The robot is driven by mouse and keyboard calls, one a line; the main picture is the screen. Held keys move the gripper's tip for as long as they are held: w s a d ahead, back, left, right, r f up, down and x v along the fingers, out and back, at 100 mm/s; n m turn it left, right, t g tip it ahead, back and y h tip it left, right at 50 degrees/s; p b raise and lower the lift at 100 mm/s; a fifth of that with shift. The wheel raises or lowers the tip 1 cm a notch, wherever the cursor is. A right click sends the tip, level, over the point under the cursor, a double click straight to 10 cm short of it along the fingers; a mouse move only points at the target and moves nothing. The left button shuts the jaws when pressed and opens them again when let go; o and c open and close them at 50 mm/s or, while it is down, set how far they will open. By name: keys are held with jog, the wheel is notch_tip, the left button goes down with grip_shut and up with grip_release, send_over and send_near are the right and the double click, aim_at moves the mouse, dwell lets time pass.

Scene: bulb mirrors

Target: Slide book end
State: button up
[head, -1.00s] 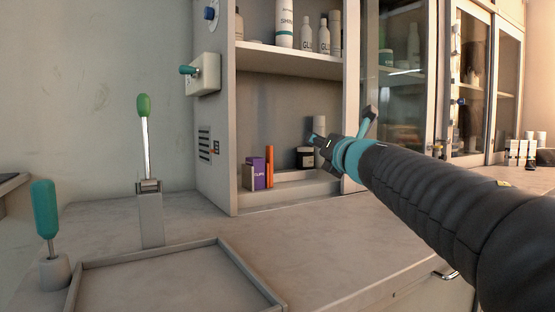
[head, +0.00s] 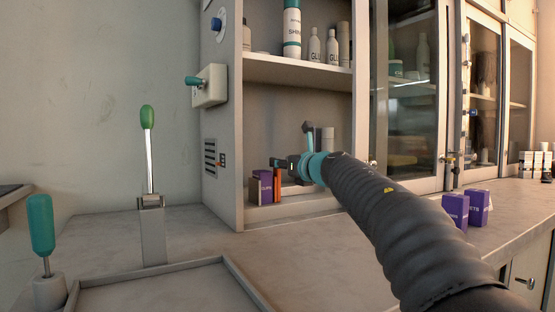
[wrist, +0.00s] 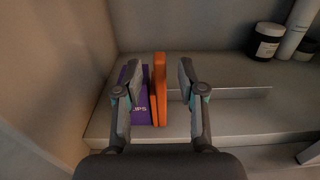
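An orange upright piece (head: 278,179), which I take to be the book end, stands on the lower shelf of the open cabinet. It also shows in the wrist view (wrist: 159,88). A purple box (head: 262,186) with white lettering stands close on its left, also in the wrist view (wrist: 133,108). My gripper (head: 283,164) reaches into the shelf bay at the orange piece. In the wrist view my gripper (wrist: 161,88) has its fingers apart, one on each side of the orange piece. The left finger overlaps the purple box; whether either finger touches anything is unclear.
A thin low strip (wrist: 230,93) runs right of the orange piece. Dark jars (wrist: 267,41) and a pale bottle (wrist: 297,25) stand at the back right. The cabinet's side wall is close on the left. Purple boxes (head: 454,208) stand on the counter at right.

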jog(key=shift+p+x, duration=0.4)
jog(key=shift+x, duration=1.45)
grip_shut()
